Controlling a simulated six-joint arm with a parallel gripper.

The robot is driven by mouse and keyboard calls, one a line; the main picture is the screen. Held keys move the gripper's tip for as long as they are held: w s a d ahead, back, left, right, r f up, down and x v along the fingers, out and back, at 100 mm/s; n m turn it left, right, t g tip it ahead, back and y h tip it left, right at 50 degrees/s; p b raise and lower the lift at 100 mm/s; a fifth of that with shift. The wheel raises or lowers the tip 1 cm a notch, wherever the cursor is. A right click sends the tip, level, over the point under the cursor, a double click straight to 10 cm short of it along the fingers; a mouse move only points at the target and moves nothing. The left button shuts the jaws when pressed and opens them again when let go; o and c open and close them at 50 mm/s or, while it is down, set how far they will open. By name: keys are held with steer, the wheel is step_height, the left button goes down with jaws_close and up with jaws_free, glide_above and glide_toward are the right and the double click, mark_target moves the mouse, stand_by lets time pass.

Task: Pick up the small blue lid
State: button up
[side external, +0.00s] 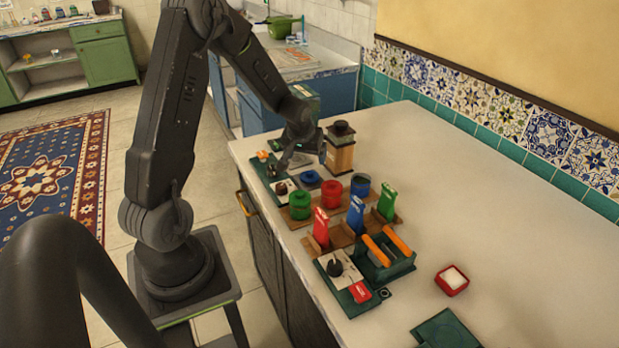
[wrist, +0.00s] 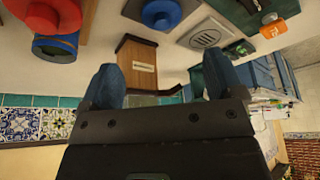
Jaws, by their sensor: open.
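A small round blue lid with a knob (side external: 310,177) lies on a dark square mat on the counter. It also shows at the top edge of the wrist view (wrist: 162,13), partly cut off. My gripper (side external: 303,156) is above the counter, behind the lid and near the wooden grinder. In the wrist view its two blue-grey fingers (wrist: 164,80) are spread apart with nothing held between them. The lid lies beyond the fingertips and is not touched.
A wooden grinder (side external: 340,150) stands close behind the lid. Green (side external: 300,204), red (side external: 331,194) and blue (side external: 360,186) canisters stand on a wooden board in front. Upright colored packets and an orange-handled green caddy (side external: 386,262) are nearer. The counter's right side is mostly clear.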

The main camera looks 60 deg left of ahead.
mark_target(309, 173)
steer(key=x, duration=0.9)
steer(key=shift+a+f, duration=0.15)
steer(key=shift+a, duration=0.1)
steer(key=shift+c, duration=0.4)
steer(key=c, duration=0.9)
steer(key=shift+o, duration=0.2)
